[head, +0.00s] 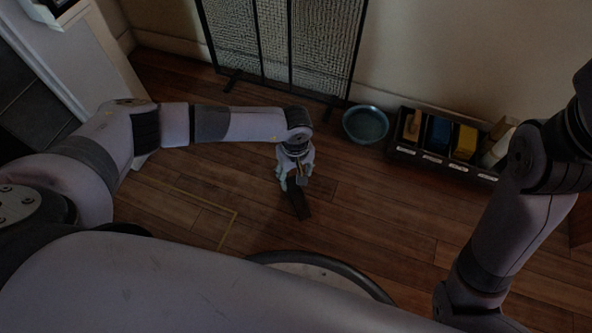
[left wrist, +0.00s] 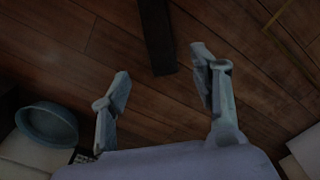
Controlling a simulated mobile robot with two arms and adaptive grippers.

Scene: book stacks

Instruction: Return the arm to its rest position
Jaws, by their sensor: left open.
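My left arm reaches in from the left of the head view. Its gripper (head: 293,181) hangs over the wooden floor, fingers pointing down. In the left wrist view the two fingers (left wrist: 160,88) are spread apart with nothing between them. A dark brown block (head: 299,203), which looks like a book, lies on the floor just beyond the fingertips. It also shows in the left wrist view (left wrist: 157,38), apart from the fingers. My right arm stands at the right of the head view; its gripper is out of view.
A blue-grey bowl (head: 365,124) sits on the floor near the wall. Beside it is a dark divided box (head: 402,150) holding several items, some yellow and blue. A black-framed screen (head: 287,82) stands behind. A yellowish outline (head: 231,229) marks clear floor at lower left.

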